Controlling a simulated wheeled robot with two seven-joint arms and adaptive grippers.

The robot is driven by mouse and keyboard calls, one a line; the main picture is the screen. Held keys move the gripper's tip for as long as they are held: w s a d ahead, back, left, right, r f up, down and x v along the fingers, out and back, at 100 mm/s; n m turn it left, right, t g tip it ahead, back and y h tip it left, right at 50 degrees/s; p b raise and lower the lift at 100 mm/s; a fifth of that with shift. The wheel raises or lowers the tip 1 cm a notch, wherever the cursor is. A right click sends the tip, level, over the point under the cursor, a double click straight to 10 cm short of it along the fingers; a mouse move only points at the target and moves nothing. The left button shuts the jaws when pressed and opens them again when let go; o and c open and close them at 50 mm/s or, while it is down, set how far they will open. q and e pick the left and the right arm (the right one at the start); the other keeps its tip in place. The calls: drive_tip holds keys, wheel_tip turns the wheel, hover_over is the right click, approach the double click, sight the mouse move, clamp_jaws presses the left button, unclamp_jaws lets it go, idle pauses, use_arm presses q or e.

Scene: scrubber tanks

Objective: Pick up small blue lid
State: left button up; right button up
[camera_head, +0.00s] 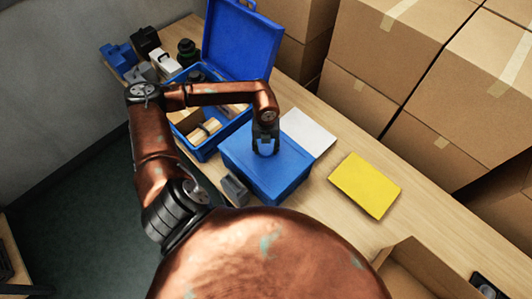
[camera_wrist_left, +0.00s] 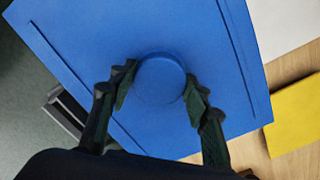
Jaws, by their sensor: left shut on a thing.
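The small blue lid (camera_wrist_left: 160,80) is round and sits on or just above the flat top of a closed blue box (camera_head: 285,172); I cannot tell whether it is lifted clear. My left gripper (camera_head: 266,144) points down over the box top. In the left wrist view its two dark fingers (camera_wrist_left: 162,84) lie on either side of the lid, shut on it. The box top (camera_wrist_left: 90,30) fills most of that view. My right gripper is not in view.
An open blue case (camera_head: 240,40) with items inside stands behind left. A yellow pad (camera_head: 364,185) and a white sheet (camera_head: 308,132) lie right of the box. A small grey object (camera_head: 234,191) is at the box's left. Cardboard boxes (camera_head: 390,50) stack behind the table; an open carton (camera_head: 420,270) is at front right.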

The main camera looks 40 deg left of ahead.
use_arm(q)
drive_tip(key=c, duration=0.4)
drive_tip(key=shift+o, duration=0.2)
drive_tip(key=shift+r, duration=0.1)
drive_tip(key=shift+r, duration=0.55)
drive_tip(key=s+d+r+b, duration=0.1)
drive_tip(key=s+d+r, duration=0.7)
drive_tip(key=s+r, duration=0.3)
drive_tip(key=shift+s+d+r, duration=0.15)
drive_tip(key=shift+d+r, duration=0.05)
drive_tip(key=shift+r, duration=0.3)
drive_tip(key=shift+r+p, duration=0.35)
drive_tip(key=shift+r, duration=0.7)
wheel_tip(320, 180, up, 5)
drive_tip(key=shift+f+p, duration=0.15)
drive_tip(key=shift+p, duration=1.1)
